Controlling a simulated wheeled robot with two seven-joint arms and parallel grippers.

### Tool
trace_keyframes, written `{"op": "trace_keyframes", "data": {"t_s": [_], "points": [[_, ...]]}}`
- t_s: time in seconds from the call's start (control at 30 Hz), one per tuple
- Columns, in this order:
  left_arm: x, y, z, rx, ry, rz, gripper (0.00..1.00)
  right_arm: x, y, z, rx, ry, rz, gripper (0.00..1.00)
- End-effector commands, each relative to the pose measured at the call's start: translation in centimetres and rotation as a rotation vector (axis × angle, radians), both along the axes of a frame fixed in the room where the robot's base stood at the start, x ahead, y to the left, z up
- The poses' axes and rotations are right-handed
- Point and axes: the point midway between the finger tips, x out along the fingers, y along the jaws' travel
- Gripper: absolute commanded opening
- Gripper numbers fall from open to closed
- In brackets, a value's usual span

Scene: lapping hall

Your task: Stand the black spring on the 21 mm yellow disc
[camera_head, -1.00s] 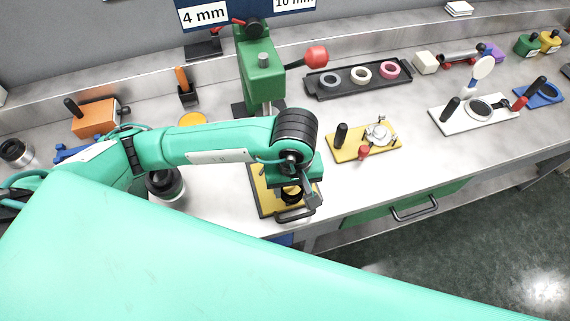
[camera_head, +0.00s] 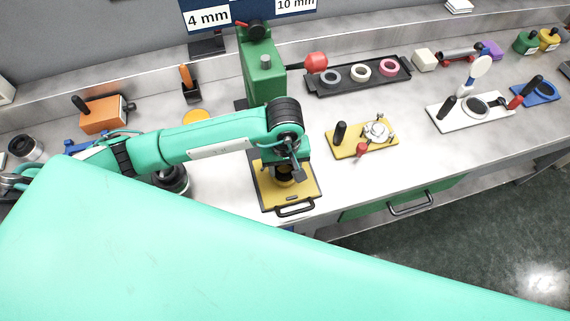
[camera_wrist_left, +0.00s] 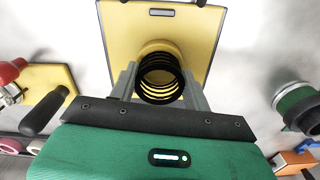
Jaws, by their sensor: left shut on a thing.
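My left gripper (camera_head: 288,166) is shut on the black spring (camera_wrist_left: 160,80), which shows as stacked dark coils between its two fingers in the left wrist view. A round yellow disc (camera_wrist_left: 158,47) sits on a yellow plate (camera_wrist_left: 120,32), partly hidden behind the spring. The spring's axis lies close to the disc in that view; I cannot tell whether they touch. In the head view the plate (camera_head: 305,190) has a black handle, and the gripper covers most of the spring. My right gripper is not in view.
A green press (camera_head: 262,75) with a red knob stands behind the plate. A second yellow plate (camera_head: 345,150) with a black handle is to the right. A black tray (camera_head: 320,90) holds several rings. An orange-yellow disc (camera_head: 196,116) lies behind my arm.

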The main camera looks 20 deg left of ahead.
Motion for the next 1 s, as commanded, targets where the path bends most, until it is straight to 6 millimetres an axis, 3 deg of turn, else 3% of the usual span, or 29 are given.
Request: {"op": "trace_keyframes", "data": {"t_s": [0.17,0.2,0.3,0.73,1.0], "points": [[0.0,0.0,-0.5,0.000,0.000,-0.001,0.27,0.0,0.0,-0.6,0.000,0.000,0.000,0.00],[0.0,0.0,-0.3,0.000,0.001,-0.001,0.56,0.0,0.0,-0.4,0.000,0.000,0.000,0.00],[0.0,0.0,-0.3,0.000,0.001,-0.001,0.70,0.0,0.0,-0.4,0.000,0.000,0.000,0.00],[0.1,-0.1,0.6,-0.002,-0.003,-0.001,0.70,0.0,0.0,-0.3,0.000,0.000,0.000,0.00],[0.2,-0.1,5.5,-0.002,-0.007,-0.002,0.70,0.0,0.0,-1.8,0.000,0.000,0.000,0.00]]}}
